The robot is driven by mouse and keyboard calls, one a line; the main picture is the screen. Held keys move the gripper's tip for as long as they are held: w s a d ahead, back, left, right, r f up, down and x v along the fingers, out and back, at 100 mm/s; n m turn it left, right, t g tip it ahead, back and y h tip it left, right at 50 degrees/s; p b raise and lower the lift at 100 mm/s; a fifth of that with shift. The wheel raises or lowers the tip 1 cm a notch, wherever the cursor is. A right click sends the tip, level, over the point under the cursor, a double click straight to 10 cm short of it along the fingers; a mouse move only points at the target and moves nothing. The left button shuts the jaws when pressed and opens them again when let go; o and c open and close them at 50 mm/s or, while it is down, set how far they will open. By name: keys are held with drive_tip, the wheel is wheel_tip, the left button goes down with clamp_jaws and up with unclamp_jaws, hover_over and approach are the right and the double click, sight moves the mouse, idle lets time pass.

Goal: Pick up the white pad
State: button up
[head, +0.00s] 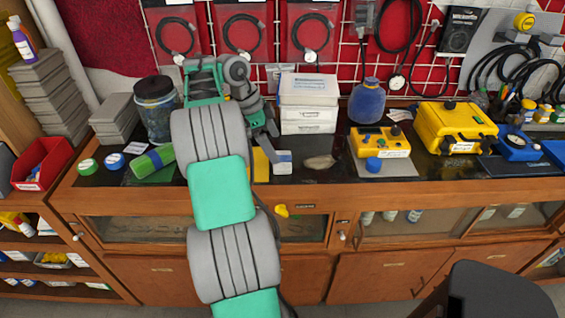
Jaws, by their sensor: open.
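A small white, pad-like block with a bluish face (283,162) rests on the dark bench top near its front, just right of a yellow item (261,165); I take it to be the white pad. My gripper (272,133) is open above and slightly left of it, with its fingers pointing down. The fingertips appear apart from the pad, though the exact gap cannot be told. My arm hides part of the bench to the left of the pad.
White boxes (308,121) are stacked behind the pad. A brown item (320,161) and a yellow control box (380,142) lie to the right. A blue jar (367,103) stands behind.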

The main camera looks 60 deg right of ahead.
sight(281, 158)
drive_tip(key=b+x, duration=0.2)
drive_tip(key=x, duration=0.3)
drive_tip(key=shift+s+a+f+b, duration=0.1)
drive_tip(key=shift+a+b, duration=0.25)
drive_tip(key=shift+b, duration=0.05)
drive_tip(key=shift+s+d+f, duration=0.15)
drive_tip(key=shift+d+f, duration=0.05)
drive_tip(key=shift+f, duration=0.2)
drive_tip(key=c, duration=1.4)
